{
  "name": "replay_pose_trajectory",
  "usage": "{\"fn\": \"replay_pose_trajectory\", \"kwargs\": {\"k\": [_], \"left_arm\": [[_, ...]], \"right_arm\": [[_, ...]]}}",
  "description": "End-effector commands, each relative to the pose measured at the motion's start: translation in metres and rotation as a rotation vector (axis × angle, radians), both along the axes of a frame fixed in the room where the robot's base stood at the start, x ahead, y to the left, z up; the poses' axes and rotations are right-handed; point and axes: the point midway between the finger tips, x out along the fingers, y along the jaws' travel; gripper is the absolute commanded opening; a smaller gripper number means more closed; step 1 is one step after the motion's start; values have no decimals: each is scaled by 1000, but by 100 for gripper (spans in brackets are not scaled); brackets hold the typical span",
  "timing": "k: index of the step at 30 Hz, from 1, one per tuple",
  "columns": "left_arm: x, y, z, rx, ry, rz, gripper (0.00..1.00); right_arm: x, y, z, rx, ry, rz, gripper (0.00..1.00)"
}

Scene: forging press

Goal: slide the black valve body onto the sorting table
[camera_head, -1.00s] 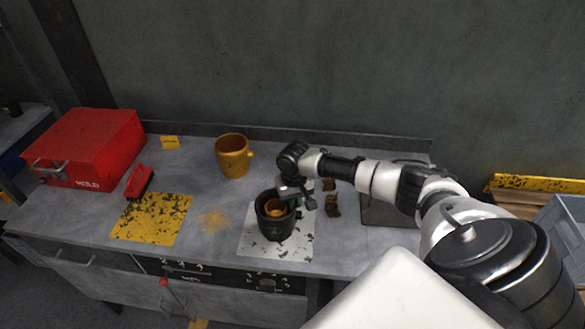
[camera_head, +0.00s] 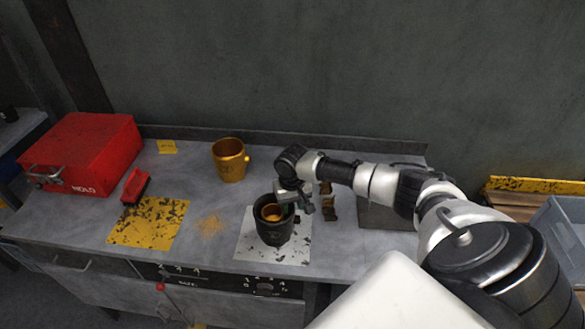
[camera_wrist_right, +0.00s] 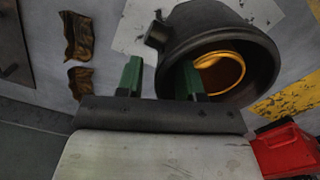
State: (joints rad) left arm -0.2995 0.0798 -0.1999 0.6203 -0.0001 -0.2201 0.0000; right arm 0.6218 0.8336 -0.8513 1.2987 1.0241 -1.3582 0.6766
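The black valve body (camera_head: 274,232) is a dark open cup standing upright on a worn white patch (camera_head: 245,250) of the table. A gold-coloured piece (camera_head: 271,212) sits inside it; the gold also shows in the right wrist view (camera_wrist_right: 222,70). My right gripper (camera_head: 291,203) is at the cup's right rim. In the right wrist view its two green fingers (camera_wrist_right: 159,76) are apart, one outside the cup near its side lug, the other overlapping the rim. Whether they touch the wall I cannot tell. My left gripper is not in view.
A gold cup (camera_head: 229,161) stands behind on the grey table (camera_head: 195,190). A red box (camera_head: 85,150), a red brush (camera_head: 135,186) and a worn yellow patch (camera_head: 148,222) are to the left. Small brown pieces (camera_head: 329,208) lie right of the gripper. A wall closes the back.

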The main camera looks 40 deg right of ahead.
Motion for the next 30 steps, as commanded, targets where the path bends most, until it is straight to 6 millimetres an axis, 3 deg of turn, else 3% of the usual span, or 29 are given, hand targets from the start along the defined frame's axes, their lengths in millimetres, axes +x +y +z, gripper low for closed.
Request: {"fn": "replay_pose_trajectory", "kwargs": {"k": [16,21,30], "left_arm": [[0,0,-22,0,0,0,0],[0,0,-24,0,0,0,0],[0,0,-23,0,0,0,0]], "right_arm": [[1,-1,93,0,-5,0,38],[0,-1,104,-1,-2,-1,38],[0,-1,105,0,-2,-1,38]]}}
